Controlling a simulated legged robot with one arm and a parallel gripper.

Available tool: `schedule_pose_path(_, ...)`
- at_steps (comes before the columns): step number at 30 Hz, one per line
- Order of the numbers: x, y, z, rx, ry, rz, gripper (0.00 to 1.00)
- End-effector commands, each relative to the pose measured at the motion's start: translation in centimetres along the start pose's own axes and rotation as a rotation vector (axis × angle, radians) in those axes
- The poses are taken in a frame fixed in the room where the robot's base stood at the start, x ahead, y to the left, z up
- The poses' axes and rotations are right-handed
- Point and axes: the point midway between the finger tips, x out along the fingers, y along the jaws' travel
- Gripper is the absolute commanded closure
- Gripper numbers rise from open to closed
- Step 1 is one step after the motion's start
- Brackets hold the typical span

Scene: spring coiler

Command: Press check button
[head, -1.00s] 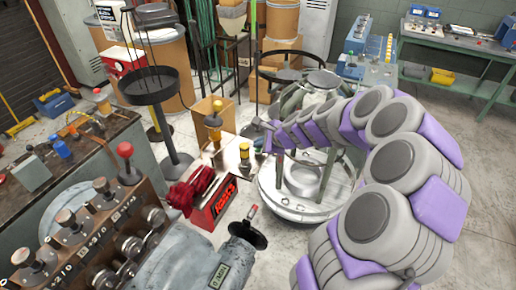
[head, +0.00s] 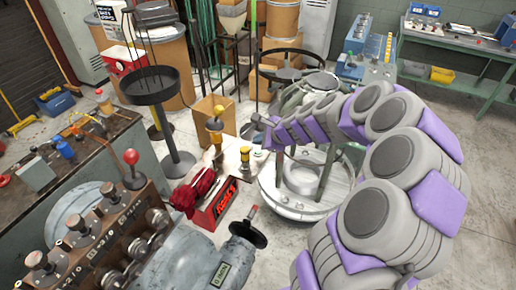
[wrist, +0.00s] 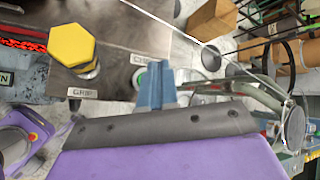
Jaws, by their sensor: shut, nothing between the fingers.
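In the wrist view, a green button (wrist: 140,78) sits on a brown panel (wrist: 115,20) under a label (wrist: 144,59) that seems to read CHECK, partly covered. My gripper (wrist: 155,72) shows there as narrow blue fingers, shut and empty, just right of the button and overlapping its edge in the picture. I cannot tell whether they touch it. In the head view the end of my arm (head: 258,122) is small and points left, near yellow-topped posts; the button cannot be made out there.
A yellow hexagonal knob (wrist: 72,46) with a GRIP label (wrist: 83,93) stands left of the button. In the head view, a red toolbox (head: 215,203), a black round tray stand (head: 149,86) and a round white base (head: 300,205) crowd around the arm.

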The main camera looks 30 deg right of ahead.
Motion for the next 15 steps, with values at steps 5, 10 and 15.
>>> schedule_pose_path(5,-1.5,-1.1,1.1,0.001,0.0,-0.001,1.0)
schedule_pose_path(10,-2.4,-1.8,1.7,0.001,0.0,-0.001,1.0)
schedule_pose_path(15,-2.5,-1.8,1.8,0.001,0.0,0.0,1.0)
